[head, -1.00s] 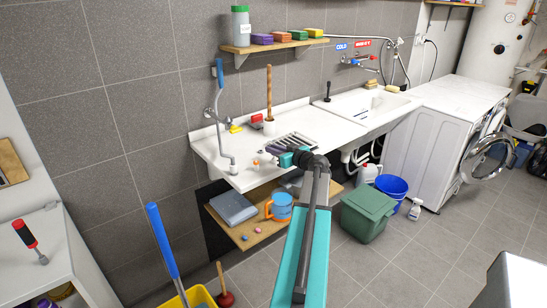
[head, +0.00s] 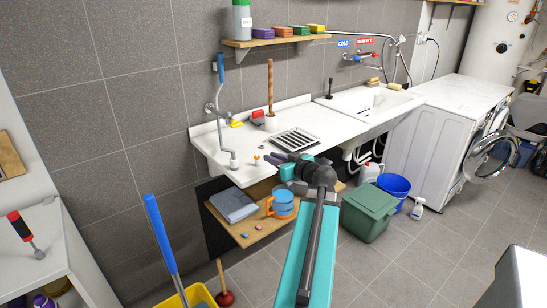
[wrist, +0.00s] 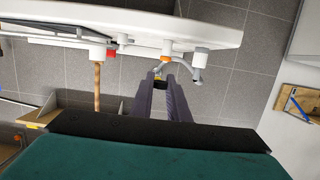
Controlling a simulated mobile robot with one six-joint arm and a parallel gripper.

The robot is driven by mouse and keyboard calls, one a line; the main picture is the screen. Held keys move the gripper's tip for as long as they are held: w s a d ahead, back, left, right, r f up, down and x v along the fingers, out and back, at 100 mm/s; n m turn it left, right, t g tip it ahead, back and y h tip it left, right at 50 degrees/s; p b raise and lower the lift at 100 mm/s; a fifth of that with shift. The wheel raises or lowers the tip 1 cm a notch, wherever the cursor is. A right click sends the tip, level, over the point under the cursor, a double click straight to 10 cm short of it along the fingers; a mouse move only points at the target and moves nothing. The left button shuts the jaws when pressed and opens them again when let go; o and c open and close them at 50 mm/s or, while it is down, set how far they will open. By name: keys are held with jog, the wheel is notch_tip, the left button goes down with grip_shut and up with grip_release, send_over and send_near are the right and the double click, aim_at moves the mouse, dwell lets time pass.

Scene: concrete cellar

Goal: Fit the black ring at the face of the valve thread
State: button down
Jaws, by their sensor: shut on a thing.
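My gripper (head: 270,157) is over the front edge of the white counter, its dark purple-grey fingers pointing left toward the wall. In the wrist view, its fingertips (wrist: 161,82) are close together on a small black piece (wrist: 161,85), which looks like the black ring; its hole cannot be made out. A small orange-and-white fitting (head: 257,160) stands on the counter just left of the fingertips. A grey pipe with a blue handle (head: 221,69) rises farther left from a white base (head: 234,162). I cannot tell for certain which part is the valve thread.
A green bin (head: 369,212) stands to the right.

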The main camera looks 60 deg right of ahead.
jog(key=shift+s+a+f+b, duration=0.1)
jog(key=shift+s+a+b, duration=0.4)
jog(key=shift+b, duration=0.7)
jog(key=a+b, duration=0.1)
jog(key=b, duration=0.5)
jog(key=shift+s+a, duration=0.1)
jog(key=shift+s, duration=0.05)
jog(key=shift+s+a+r+b, duration=0.3)
jog(key=shift+a+b, duration=0.25)
jog(key=shift+b, duration=1.4)
